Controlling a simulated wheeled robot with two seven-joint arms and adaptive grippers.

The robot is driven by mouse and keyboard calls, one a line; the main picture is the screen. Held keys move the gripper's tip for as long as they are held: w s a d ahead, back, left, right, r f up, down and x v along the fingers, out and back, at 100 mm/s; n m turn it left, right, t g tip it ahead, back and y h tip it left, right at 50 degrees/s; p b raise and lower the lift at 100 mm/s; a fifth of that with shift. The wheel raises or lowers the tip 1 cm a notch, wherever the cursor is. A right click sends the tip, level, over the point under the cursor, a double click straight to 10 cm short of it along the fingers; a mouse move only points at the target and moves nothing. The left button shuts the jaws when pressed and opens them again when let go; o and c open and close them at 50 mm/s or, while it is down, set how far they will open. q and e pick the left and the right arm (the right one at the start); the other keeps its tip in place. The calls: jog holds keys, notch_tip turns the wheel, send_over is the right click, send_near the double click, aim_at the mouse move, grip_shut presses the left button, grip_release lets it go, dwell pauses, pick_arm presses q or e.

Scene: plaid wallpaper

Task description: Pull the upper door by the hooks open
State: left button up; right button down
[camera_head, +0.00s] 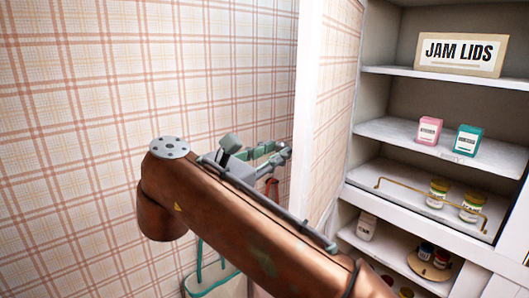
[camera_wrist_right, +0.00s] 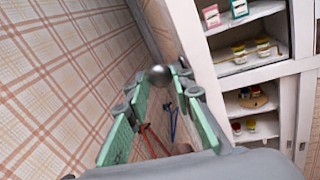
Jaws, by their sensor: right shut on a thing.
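A tall white-edged panel with plaid facing (camera_head: 335,85) stands left of the open shelves. It looks like the upper door standing out from the cupboard, but I cannot fully tell it from the wall. My right gripper (camera_head: 283,155) is beside its left side. Its green-padded fingers also show in the right wrist view, shut on a round silver knob (camera_wrist_right: 158,75), which looks like a hook's end. A red hook-like piece (camera_head: 272,188) and a blue one (camera_wrist_right: 172,122) hang below. My copper right arm hides much of the lower panel. My left gripper is out of view.
The shelves hold a JAM LIDS sign (camera_head: 460,52), a pink box (camera_head: 429,130), a teal box (camera_head: 467,141) and jars (camera_head: 437,193) behind a brass rail. A pale bag (camera_head: 215,284) hangs low beside my arm. Plaid wall (camera_head: 110,70) fills the left.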

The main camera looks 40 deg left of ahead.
jog(key=shift+w+d+r, duration=0.4)
jog(key=shift+w+r, duration=0.05)
jog(key=shift+w, duration=0.2)
jog(key=c, duration=2)
grip_release()
jog(key=shift+c, duration=0.2)
jog(key=o, duration=0.3)
jog(key=shift+w, duration=0.25)
jog(key=shift+o, duration=0.6)
jog(key=shift+w+d+f, duration=0.1)
jog(key=shift+w+d, duration=0.15)
jog(key=shift+s+a+f, duration=0.1)
jog(key=shift+s+a, duration=0.15)
jog(key=shift+s, duration=0.5)
jog(key=s+d, duration=0.1)
jog(key=s, duration=1)
jog(key=shift+d, duration=0.25)
